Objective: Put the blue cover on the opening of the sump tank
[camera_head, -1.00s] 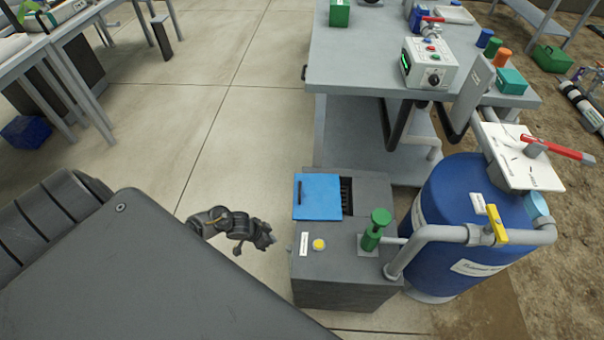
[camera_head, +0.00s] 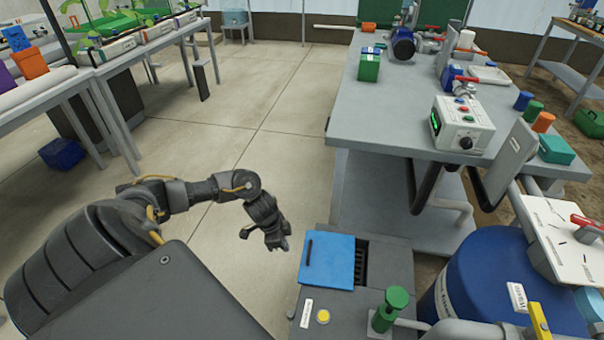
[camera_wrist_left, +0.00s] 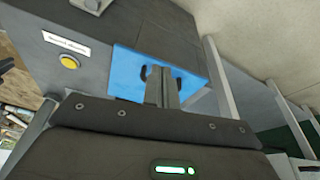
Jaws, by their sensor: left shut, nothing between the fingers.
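The blue cover (camera_head: 328,262) is a flat square plate with a dark handle near its left edge. It lies on top of the grey sump tank (camera_head: 390,262). A dark slotted part of the opening (camera_head: 361,264) shows along the cover's right edge, so the cover hides only part of it. My left gripper (camera_head: 279,243) is shut and empty, up and left of the cover in the head view, apart from it. In the left wrist view the shut fingers (camera_wrist_left: 162,85) appear in front of the cover (camera_wrist_left: 135,72) and its handle. My right gripper is not in view.
A green-handled valve (camera_head: 391,310) and a yellow button (camera_head: 323,317) are on the tank top. A blue drum (camera_head: 490,280) with pipes stands to its right. A grey bench (camera_head: 400,120) with a control box (camera_head: 462,125) is behind.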

